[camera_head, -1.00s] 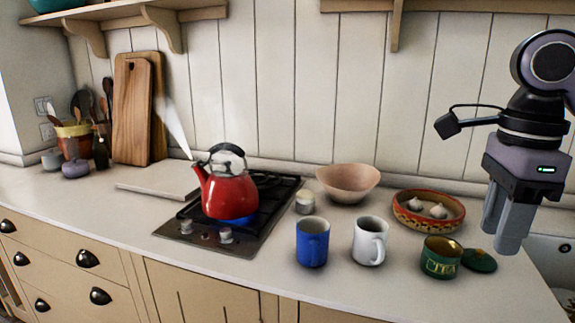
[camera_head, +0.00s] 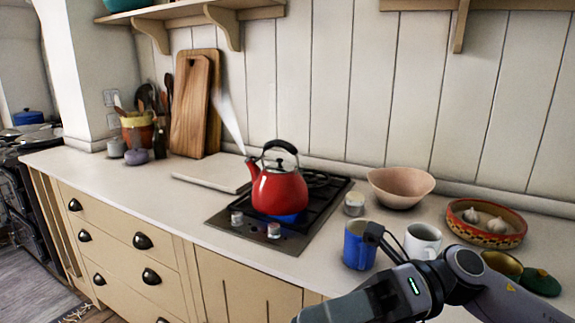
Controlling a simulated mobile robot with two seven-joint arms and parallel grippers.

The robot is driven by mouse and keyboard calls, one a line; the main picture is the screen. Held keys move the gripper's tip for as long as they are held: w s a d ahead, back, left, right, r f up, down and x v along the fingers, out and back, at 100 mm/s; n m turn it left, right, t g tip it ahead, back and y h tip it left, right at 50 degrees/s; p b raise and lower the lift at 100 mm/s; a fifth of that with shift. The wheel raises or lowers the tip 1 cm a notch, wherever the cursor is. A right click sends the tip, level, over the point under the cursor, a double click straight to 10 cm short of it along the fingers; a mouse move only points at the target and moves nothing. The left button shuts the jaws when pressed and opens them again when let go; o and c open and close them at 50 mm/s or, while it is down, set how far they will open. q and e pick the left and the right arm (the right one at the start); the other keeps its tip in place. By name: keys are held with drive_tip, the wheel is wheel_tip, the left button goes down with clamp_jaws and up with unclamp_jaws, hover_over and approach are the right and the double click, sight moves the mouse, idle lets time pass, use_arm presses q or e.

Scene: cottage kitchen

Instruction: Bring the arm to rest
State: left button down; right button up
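My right arm (camera_head: 465,280) comes in from the lower right and reaches left across the front of the counter. My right gripper (camera_head: 330,311) is at the bottom edge of the head view, pointing left and cut off by the frame. Its fingertips are not clear, so I cannot tell whether it is open or shut. I see nothing held in it. My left gripper is not in view.
A red kettle (camera_head: 279,191) steams on the hob (camera_head: 318,222) over a blue flame. A blue mug (camera_head: 358,249) stands near the arm. Behind are a pink bowl (camera_head: 400,188) and a garlic dish (camera_head: 488,237). The counter's left front is clear.

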drive_tip(key=w+d+f+m+t+h, duration=0.35)
drive_tip(key=f+m+t, duration=0.45)
drive_tip(key=m+t, duration=0.65)
drive_tip(key=w+d+f+m+t+h, duration=0.4)
drive_tip(key=f+m+t, duration=0.5)
drive_tip(key=m, duration=1)
drive_tip(key=s+d+f+m+g+h, duration=0.3)
drive_tip(key=s+d+f+m, duration=0.1)
drive_tip(key=f, duration=0.7)
drive_tip(key=s+d+f+m+g+h, duration=0.4)
drive_tip(key=s+d+f+m, duration=0.1)
drive_tip(key=s+f, duration=0.4)
wheel_tip(320, 180, down, 2)
drive_tip(key=shift+s+f+m, duration=0.1)
drive_tip(key=shift+s+m, duration=0.15)
drive_tip(key=shift+m, duration=0.3)
